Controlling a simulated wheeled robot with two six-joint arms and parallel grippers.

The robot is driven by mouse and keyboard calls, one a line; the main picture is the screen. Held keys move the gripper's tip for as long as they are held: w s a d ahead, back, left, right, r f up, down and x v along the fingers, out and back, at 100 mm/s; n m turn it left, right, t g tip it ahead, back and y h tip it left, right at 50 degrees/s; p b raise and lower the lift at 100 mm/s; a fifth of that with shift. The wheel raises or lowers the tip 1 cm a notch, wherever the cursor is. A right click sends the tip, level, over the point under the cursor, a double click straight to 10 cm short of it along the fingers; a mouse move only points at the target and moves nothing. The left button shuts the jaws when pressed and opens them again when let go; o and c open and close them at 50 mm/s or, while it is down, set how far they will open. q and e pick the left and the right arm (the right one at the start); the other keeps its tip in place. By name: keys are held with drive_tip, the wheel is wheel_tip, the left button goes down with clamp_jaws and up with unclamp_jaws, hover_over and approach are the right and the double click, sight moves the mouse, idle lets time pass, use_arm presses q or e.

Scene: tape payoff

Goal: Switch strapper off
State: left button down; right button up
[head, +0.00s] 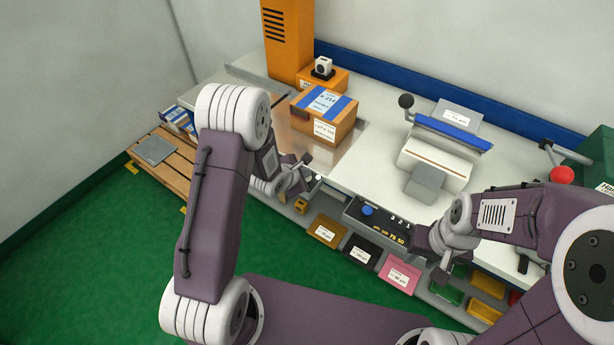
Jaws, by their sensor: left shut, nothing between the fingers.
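A tall orange machine column (287,35) with dark vent slots stands at the back left of the bench; I take it for the strapper. At its foot is a low orange block (338,82) with a small white and black fitting (323,67), perhaps its switch; its setting is too small to read. My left gripper (305,172) is shut and empty over the bench's front edge, in front of and below the block, apart from it. My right gripper (441,277) hangs at the bench front, right of the centre; its fingers are too small to judge.
A cardboard box (342,122) with blue tape stands between my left gripper and the orange block. A control panel (380,218) with a blue knob and a tape device (445,148) are to the right. A wooden pallet (148,172) is left.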

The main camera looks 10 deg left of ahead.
use_arm(q)
drive_tip(key=shift+f, duration=0.25)
idle(0.4)
drive_tip(key=shift+r+p, duration=0.65)
drive_tip(key=shift+r, duration=0.05)
wheel_tip(320, 180, up, 6)
drive_tip(key=p, duration=0.6)
